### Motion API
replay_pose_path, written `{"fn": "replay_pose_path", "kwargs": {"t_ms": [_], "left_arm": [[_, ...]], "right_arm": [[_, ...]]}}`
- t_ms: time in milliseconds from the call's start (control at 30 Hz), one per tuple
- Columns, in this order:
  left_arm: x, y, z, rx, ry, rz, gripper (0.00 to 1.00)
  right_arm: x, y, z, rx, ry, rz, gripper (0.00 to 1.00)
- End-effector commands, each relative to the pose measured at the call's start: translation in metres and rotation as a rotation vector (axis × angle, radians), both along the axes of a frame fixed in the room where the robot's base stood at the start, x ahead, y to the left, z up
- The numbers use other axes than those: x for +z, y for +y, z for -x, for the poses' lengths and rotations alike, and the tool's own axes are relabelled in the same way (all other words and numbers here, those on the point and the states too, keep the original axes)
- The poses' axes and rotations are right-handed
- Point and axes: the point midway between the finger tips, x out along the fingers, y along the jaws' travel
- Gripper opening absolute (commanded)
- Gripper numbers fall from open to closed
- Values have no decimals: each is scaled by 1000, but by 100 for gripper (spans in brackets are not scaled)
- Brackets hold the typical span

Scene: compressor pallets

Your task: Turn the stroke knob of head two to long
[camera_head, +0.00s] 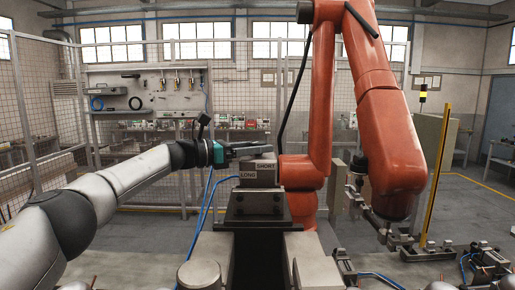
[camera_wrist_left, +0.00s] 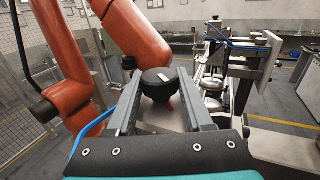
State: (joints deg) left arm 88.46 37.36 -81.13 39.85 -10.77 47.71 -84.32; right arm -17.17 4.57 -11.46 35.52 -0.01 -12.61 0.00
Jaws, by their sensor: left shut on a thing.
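The stroke knob (camera_wrist_left: 160,84) is round and black with a white pointer line on top, and a small red mark shows beside it. It sits on a grey block (camera_head: 262,182) with labels SHORT and LONG, at the middle of the head view. My left gripper (camera_head: 258,149) reaches in from the left over this block. In the left wrist view its two grey fingers stand on both sides of the knob and are shut on it. The fingers partly hide the knob's sides. My right gripper is not in view.
A large orange robot arm (camera_head: 392,120) stands close behind and right of the block. Blue hoses (camera_head: 207,205) run down beside the block. Metal fixtures (camera_head: 432,250) stand at the lower right. A mesh fence (camera_head: 40,85) and a tool panel (camera_head: 146,88) are behind.

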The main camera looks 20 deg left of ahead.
Motion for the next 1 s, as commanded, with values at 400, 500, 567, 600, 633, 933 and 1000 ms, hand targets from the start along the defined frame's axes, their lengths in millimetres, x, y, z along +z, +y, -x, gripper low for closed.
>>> {"fn": "replay_pose_path", "kwargs": {"t_ms": [400, 500, 567, 600, 633, 933, 1000], "left_arm": [[1, 0, 0, 1, -1, 3, 78], [1, 0, 0, 0, -1, 2, 81], [1, 0, 0, 0, -1, 2, 81], [1, 0, 0, 0, -1, 2, 81], [1, 0, 0, 0, -1, 2, 81], [-2, 14, 11, 2, -1, 2, 81], [-2, 22, 17, 3, -1, 2, 81]], "right_arm": [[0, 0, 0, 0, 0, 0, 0], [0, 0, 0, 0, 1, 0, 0], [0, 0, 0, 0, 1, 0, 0], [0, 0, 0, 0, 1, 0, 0], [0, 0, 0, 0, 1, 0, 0], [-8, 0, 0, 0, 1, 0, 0], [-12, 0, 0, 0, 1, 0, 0]]}}
